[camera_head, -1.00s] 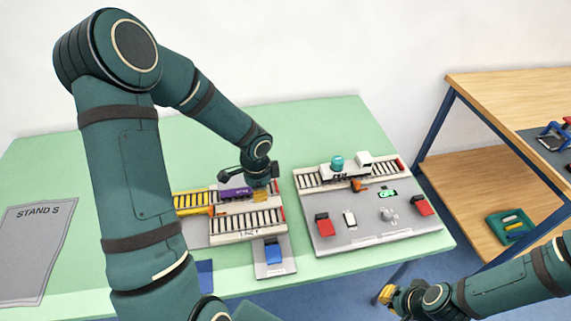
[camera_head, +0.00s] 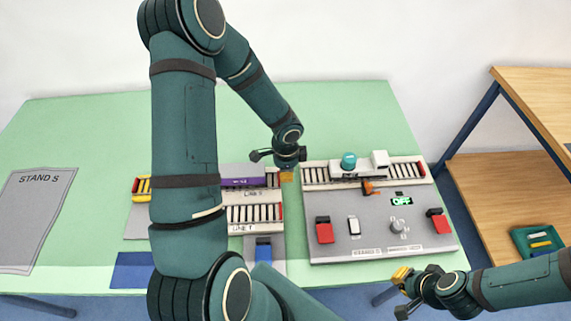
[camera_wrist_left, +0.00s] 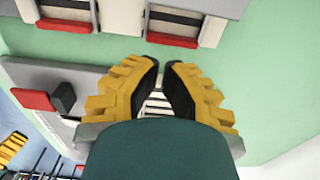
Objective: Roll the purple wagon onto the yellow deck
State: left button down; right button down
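The purple wagon (camera_head: 243,183) stands on the upper track of the left board in the head view. Its left end is hidden behind my left arm. The yellow deck (camera_head: 143,188) shows only in part, left of that arm. My left gripper (camera_head: 287,177) is right of the wagon, apart from it, near the gap between the two boards. In the left wrist view its yellow-backed fingers (camera_wrist_left: 162,72) are drawn together at the tips with nothing seen between them. My right gripper (camera_head: 402,284) is low at the right, off the table, and its fingers are unclear.
The right board (camera_head: 345,228) has a track with a white carriage (camera_head: 380,161), a teal knob (camera_head: 348,160), red switches and a green "OFF" display (camera_head: 401,200). A blue switch (camera_head: 263,250) is on the left board. The table behind the boards is clear.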

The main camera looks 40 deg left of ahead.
aim_at(273, 183)
pick_arm(q)
notch_tip(273, 183, down, 2)
jog(key=shift+f, duration=0.1)
jog(key=s+a, duration=0.2)
jog(key=a, duration=0.1)
jog(key=shift+s, duration=0.2)
